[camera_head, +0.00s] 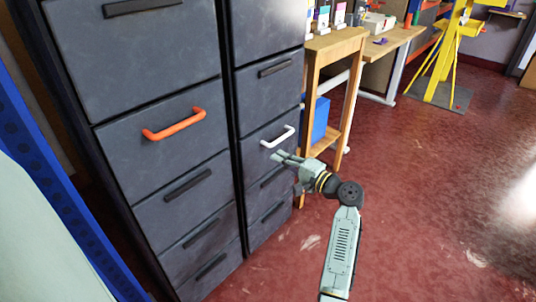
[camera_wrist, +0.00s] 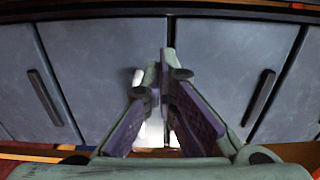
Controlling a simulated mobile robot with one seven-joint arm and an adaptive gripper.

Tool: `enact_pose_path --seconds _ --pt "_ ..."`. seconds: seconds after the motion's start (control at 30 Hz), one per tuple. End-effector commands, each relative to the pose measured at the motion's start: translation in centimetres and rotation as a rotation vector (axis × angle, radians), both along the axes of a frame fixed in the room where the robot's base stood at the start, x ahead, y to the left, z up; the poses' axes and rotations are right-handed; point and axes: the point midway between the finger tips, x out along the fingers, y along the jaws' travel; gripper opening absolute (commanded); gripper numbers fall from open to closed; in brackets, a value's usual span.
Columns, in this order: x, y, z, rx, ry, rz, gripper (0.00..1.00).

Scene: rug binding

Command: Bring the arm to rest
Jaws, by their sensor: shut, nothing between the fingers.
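My gripper (camera_head: 276,157) is at the end of my arm, just in front of the right column of drawers, a little below the white handle (camera_head: 277,137). In the wrist view my gripper (camera_wrist: 160,60) has its two fingers close together at the tips, shut with nothing between them. Behind them a pale piece (camera_wrist: 138,77) shows in part; I cannot tell for sure that it is the white handle. Whether the fingertips touch the drawer front is unclear.
A dark grey cabinet (camera_head: 150,60) with two columns of drawers stands close; one drawer has an orange handle (camera_head: 174,125). A wooden stand (camera_head: 335,45) is to its right, with a blue box (camera_head: 320,119) below. A yellow frame (camera_head: 447,50) stands far back. The red floor (camera_head: 430,190) at right is clear.

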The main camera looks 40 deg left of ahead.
Motion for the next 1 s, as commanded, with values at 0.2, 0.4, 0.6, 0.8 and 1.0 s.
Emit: enact_pose_path --seconds 0.2,0.4,0.6,0.8,1.0 --pt "-0.1 -2.3 0.0 0.0 0.0 0.0 0.0" --pt "-0.1 -2.6 0.0 0.0 0.001 0.001 0.0" --pt "-0.8 0.1 3.5 -0.016 -0.172 -0.056 0.0" --pt "-4.7 5.0 15.7 0.038 -0.689 -0.259 0.0" --pt "-12.7 5.2 28.7 0.214 -1.131 -0.488 0.0"
